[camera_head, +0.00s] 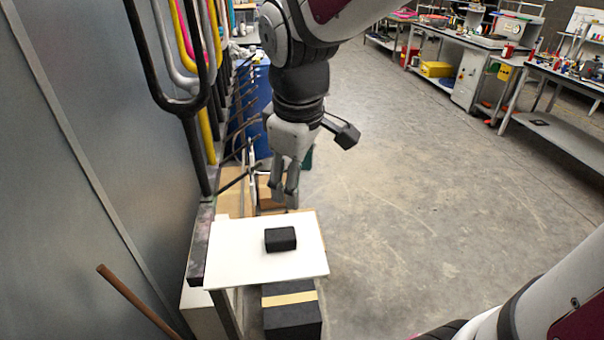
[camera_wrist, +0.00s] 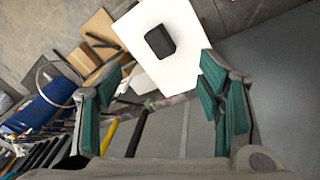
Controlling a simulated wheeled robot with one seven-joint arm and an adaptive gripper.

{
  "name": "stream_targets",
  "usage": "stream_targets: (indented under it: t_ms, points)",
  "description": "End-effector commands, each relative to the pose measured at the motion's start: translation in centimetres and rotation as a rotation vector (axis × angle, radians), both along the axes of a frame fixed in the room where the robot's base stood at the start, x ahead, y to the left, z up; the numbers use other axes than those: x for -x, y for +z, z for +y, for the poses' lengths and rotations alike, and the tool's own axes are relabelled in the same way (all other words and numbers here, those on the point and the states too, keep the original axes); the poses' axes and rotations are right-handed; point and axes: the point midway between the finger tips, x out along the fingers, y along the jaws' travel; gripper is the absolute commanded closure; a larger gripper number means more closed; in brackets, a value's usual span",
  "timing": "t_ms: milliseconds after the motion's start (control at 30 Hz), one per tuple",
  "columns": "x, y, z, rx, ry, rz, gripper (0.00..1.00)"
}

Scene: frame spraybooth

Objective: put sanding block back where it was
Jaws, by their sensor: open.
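The sanding block (camera_head: 281,239) is a small black block lying flat on a white board (camera_head: 235,262), near the board's middle. In the wrist view the block (camera_wrist: 159,41) shows on the white board (camera_wrist: 172,72), beyond and between my fingers. My gripper (camera_head: 284,200) hangs just behind and above the board in the head view, apart from the block. My gripper (camera_wrist: 162,92) is open with its green-padded fingers spread and nothing between them.
A grey wall (camera_head: 90,150) runs along the left, with a rack of hanging frames (camera_head: 190,60) beside it. Cardboard boxes (camera_head: 271,192) stand behind the board. A black box (camera_head: 292,318) stands below it. Workbenches (camera_head: 470,50) stand far right. The floor (camera_head: 420,190) between is clear.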

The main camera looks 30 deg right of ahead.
Motion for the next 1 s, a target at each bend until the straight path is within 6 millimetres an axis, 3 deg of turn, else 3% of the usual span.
stream_targets:
  t_ms: [33, 200, 433, 667, 1000]
  points:
    - [1.4, 1.2, 0.1, -0.014, -0.066, -0.043, 0.39]
    - [5.8, 3.8, 0.2, -0.108, -0.305, -0.162, 0.39]
    - [10.3, 5.0, 0.4, -0.255, -0.54, -0.264, 0.39]
    - [11.6, 5.1, 0.5, -0.312, -0.617, -0.289, 0.39]
    - [10.9, 4.6, 0.5, -0.312, -0.617, -0.289, 0.39]
